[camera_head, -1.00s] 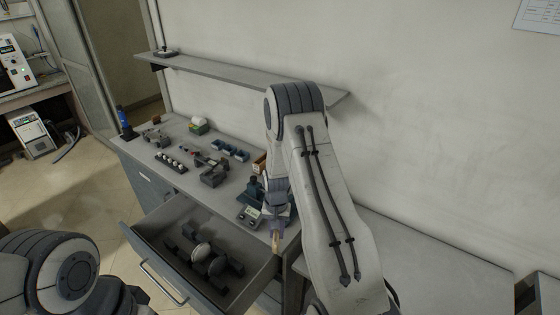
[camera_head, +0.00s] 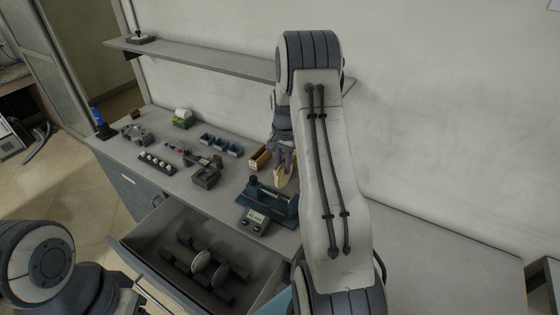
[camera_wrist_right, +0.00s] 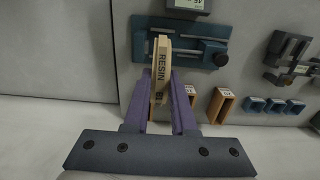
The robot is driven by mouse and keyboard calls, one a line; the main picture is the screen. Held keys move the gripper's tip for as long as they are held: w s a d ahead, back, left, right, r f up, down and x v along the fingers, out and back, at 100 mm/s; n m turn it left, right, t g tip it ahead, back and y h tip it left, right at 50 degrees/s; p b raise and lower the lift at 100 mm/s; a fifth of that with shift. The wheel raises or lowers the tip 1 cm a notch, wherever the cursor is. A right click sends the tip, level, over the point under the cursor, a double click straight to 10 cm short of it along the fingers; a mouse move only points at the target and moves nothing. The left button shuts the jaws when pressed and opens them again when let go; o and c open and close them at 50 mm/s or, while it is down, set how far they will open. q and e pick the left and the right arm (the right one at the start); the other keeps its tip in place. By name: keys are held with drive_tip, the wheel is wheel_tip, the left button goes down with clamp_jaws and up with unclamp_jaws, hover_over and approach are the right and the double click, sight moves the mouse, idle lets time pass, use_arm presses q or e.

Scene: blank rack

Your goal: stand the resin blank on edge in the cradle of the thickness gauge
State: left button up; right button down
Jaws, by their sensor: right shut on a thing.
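My right gripper (camera_head: 284,160) is shut on the resin blank (camera_head: 282,178), a tan piece that shows just behind the thickness gauge (camera_head: 280,207) in the head view. In the right wrist view, the blank (camera_wrist_right: 161,66) stands edge-on between the purple fingers (camera_wrist_right: 164,100), marked RESIN. Its far end overlaps the gauge's teal base (camera_wrist_right: 143,40). Its height above the gauge cannot be told. The gauge has a grey display (camera_head: 254,220) at its front. The cradle is not clearly visible. My left arm shows at lower left, but its gripper is out of view.
An open drawer (camera_head: 150,246) with a dark rack and two round discs juts out below the bench. Small wooden boxes (camera_head: 260,158) and blue bins (camera_head: 221,146) stand left of the blank. A wall shelf (camera_head: 200,58) runs behind. The surface right of my arm (camera_head: 440,250) is clear.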

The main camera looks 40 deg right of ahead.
sight(284, 178)
drive_tip(key=shift+s+d+r, duration=0.1)
drive_tip(key=shift+d, duration=0.2)
drive_tip(key=shift+s+a, duration=0.1)
drive_tip(key=shift+a, duration=0.1)
drive_tip(key=shift+f+b, duration=1.95)
drive_tip(key=shift+f, duration=1)
drive_tip(key=shift+f+b, duration=2.15)
drive_tip(key=shift+f, duration=1.3)
drive_tip(key=c, duration=0.7)
unclamp_jaws()
drive_tip(key=shift+o, duration=0.2)
drive_tip(key=shift+s, duration=0.1)
